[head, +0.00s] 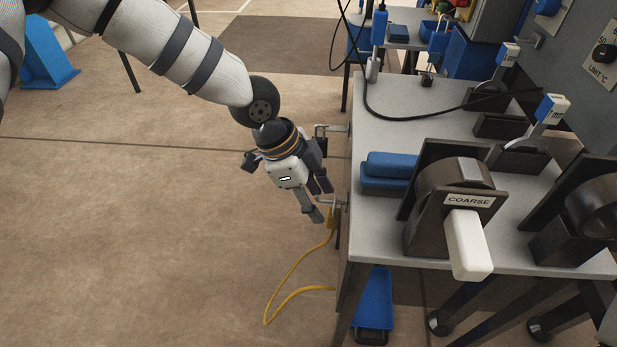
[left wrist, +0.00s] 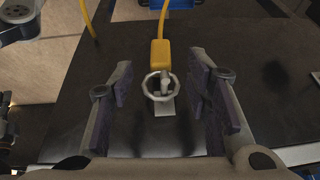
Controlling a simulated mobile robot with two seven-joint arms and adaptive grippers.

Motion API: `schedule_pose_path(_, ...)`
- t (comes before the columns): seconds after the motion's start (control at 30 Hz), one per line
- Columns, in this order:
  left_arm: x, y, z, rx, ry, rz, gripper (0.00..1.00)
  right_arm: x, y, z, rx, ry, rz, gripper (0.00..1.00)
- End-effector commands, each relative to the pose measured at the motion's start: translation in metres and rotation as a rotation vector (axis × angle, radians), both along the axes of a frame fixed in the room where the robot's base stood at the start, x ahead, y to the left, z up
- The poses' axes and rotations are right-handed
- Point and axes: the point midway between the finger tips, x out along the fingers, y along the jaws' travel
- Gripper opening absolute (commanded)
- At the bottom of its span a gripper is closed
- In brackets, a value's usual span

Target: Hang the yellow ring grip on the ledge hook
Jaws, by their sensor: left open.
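The yellow ring grip (left wrist: 160,54) is a yellow block with a pale ring (left wrist: 147,92) and a yellow cable. In the head view the yellow grip (head: 331,219) is at the table's left side, beside the lower metal ledge hook (head: 328,202). In the left wrist view the ring encircles the hook's tip (left wrist: 164,80), as seen from this angle; whether it rests there I cannot tell. My left gripper (head: 318,202) is open, its fingers on either side of the ring and apart from it. My right gripper is not in view.
A second metal hook (head: 335,127) sticks out farther back on the same table edge. The yellow cable (head: 288,277) loops down by the table. The table (head: 405,103) carries a blue block (head: 390,165) and a COARSE-labelled device (head: 460,190).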

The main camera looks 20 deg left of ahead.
Motion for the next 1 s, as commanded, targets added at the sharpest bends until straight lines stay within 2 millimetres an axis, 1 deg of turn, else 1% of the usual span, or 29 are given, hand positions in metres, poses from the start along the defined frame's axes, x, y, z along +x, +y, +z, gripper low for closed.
schedule_pose_path(0.03,0.0,-0.005,-0.016,0.001,0.008,-0.003,0.44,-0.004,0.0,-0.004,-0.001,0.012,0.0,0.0)
schedule_pose_path(0.1,0.003,-0.01,-0.029,0.001,0.006,-0.002,0.44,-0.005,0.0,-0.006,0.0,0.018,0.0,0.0)
schedule_pose_path(0.2,0.006,-0.016,-0.042,0.0,0.003,-0.001,0.44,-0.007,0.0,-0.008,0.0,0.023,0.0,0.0)
schedule_pose_path(0.33,0.008,-0.02,-0.051,0.0,0.001,0.001,0.44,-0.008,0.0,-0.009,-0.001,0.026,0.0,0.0)
schedule_pose_path(0.6,0.009,-0.021,-0.052,-0.001,-0.001,0.0,0.44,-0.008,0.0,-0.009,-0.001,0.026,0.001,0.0)
schedule_pose_path(0.63,0.009,-0.021,-0.052,-0.001,-0.001,0.001,0.42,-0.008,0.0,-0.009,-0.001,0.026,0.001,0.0)
schedule_pose_path(0.67,0.009,-0.021,-0.052,-0.001,-0.001,0.001,0.35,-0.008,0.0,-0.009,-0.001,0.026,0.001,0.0)
schedule_pose_path(0.7,0.009,-0.021,-0.052,-0.001,-0.001,0.001,0.26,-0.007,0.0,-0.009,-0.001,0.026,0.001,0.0)
schedule_pose_path(0.77,0.009,-0.02,-0.052,-0.001,-0.001,0.001,0.12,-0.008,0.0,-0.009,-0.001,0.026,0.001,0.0)
schedule_pose_path(0.8,0.009,-0.02,-0.052,-0.001,-0.001,0.001,0.03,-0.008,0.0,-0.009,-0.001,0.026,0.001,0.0)
schedule_pose_path(0.83,0.009,-0.02,-0.052,-0.001,-0.001,0.001,0.0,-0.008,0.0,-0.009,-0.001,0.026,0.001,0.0)
schedule_pose_path(0.97,0.009,-0.02,-0.052,-0.001,0.0,0.001,0.0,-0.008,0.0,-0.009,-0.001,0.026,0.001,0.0)
schedule_pose_path(1.0,0.009,-0.02,-0.052,-0.001,0.0,0.001,0.14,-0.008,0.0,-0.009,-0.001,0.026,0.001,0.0)
